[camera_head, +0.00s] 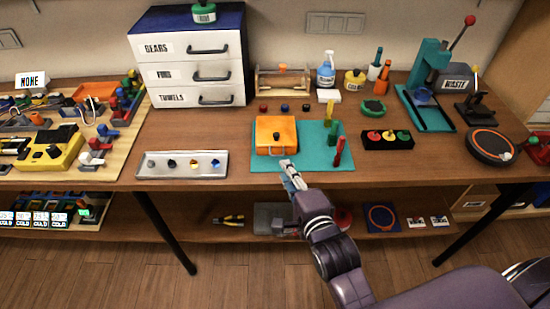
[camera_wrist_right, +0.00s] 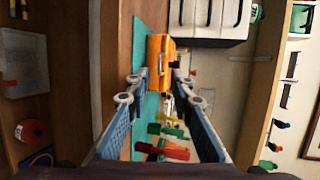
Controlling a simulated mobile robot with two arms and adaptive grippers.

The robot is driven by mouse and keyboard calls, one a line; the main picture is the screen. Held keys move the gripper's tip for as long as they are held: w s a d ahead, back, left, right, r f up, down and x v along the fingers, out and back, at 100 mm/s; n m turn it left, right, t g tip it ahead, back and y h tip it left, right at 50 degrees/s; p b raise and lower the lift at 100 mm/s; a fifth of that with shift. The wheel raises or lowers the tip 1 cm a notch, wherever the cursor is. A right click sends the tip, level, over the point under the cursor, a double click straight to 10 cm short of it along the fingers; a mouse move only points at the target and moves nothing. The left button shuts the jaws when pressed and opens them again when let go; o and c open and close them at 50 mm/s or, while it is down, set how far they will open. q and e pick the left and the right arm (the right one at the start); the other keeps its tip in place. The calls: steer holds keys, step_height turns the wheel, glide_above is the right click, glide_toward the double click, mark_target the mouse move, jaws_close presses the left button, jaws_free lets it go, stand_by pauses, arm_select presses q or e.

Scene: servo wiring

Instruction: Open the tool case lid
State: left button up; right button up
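The orange tool case (camera_head: 276,137) lies on a teal mat (camera_head: 310,157) in the middle of the workbench, and its lid looks shut. It also shows in the right wrist view (camera_wrist_right: 156,62), beyond my fingertips. My right gripper (camera_head: 287,166) is in front of the case, near its front right side and close to the bench's front edge. In the right wrist view my right gripper (camera_wrist_right: 160,84) has its two fingers spread apart, with nothing clearly held. The case appears ahead between the fingertips, seemingly apart from them. My left gripper is not in view.
Green and red upright pieces (camera_head: 338,150) stand on the mat right of the case. A silver tray (camera_head: 182,165) lies to the left and a black holder (camera_head: 387,138) to the right. A drawer cabinet (camera_head: 190,60) stands behind left. Bare wood separates them.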

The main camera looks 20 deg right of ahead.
steer(key=p+x, duration=0.1)
steer(key=x, duration=0.6)
steer(key=shift+w+f, duration=0.1)
steer(key=shift+w, duration=0.15)
steer(key=shift+c, duration=0.3)
jaws_close()
